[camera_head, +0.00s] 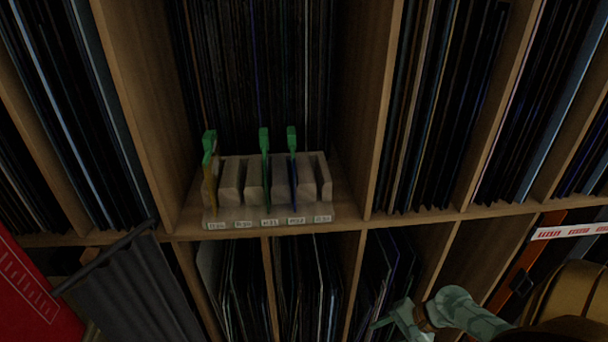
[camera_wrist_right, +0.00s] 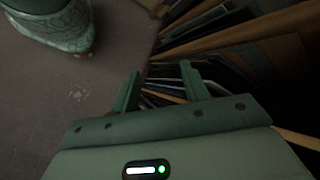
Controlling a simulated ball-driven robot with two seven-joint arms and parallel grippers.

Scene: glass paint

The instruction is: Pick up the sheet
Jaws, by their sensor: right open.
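A pale slotted rack (camera_head: 229,181) with labels along its front stands on the shelf in the middle of the head view. Three thin upright sheets with green tops stand in it: an amber sheet (camera_head: 211,172) at the left end, a green sheet (camera_head: 266,166) in the middle and a blue sheet (camera_head: 293,172) to its right. Other slots look empty. My right gripper (camera_head: 390,322) is low and right of the rack, well apart from it. In the right wrist view its two fingers (camera_wrist_right: 159,82) are spread with nothing between them. My left gripper is not in view.
Wooden shelf dividers (camera_head: 374,120) flank the rack's bay, with dark upright panels packed behind and beside it. A shelf edge (camera_head: 420,220) runs between the rack and my right gripper. A grey cloth (camera_head: 130,290) hangs at lower left beside a red object (camera_head: 35,300).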

